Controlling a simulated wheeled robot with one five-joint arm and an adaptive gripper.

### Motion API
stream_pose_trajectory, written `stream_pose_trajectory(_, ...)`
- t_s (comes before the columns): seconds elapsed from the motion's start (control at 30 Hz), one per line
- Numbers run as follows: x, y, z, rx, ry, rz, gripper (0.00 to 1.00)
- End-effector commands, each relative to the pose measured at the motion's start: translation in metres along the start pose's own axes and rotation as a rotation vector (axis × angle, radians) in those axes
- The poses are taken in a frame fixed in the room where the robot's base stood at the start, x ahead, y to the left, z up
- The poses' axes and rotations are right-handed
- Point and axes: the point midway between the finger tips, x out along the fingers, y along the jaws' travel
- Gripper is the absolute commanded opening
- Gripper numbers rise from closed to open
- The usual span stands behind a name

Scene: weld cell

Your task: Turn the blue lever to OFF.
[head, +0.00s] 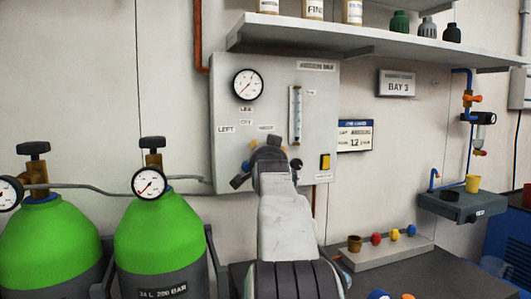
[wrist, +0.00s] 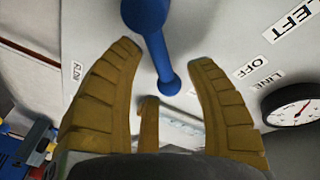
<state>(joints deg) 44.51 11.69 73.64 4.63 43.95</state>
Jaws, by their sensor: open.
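The blue lever (wrist: 158,50) shows at the top middle of the wrist view. It has a thick rounded upper part and a thinner shaft ending in a small knob. My gripper (wrist: 165,58) is open, with one brown finger on each side of the lever in the picture. No contact shows, and I cannot tell whether the knob is in depth between the fingers. The OFF label (wrist: 246,70) is on the panel, right of the right finger. Another label (wrist: 77,72), seemingly RUN, is to the left. In the head view, my gripper (head: 267,146) and arm largely hide the lever.
The grey panel (head: 226,95) carries a round gauge (head: 247,84), a flow tube (head: 295,115) and a yellow switch (head: 325,162). Green cylinders (head: 160,232) stand at left. A shelf (head: 360,42) overhangs the panel. A workbench (head: 430,270) is at lower right.

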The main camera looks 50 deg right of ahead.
Motion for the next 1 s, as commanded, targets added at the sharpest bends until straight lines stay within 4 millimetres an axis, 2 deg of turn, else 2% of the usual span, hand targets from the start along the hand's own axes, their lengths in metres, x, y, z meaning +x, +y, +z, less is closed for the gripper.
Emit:
stream_pose_trajectory(0.17, 0.0076, -0.0001, 0.0001, 0.000, 0.000, 0.000, 0.50)
stream_pose_trajectory(0.5, 0.0085, 0.0002, 0.0004, 0.000, -0.001, 0.000, 0.52)
stream_pose_trajectory(1.0, 0.0085, 0.0001, 0.0012, -0.001, -0.002, 0.000, 0.07)
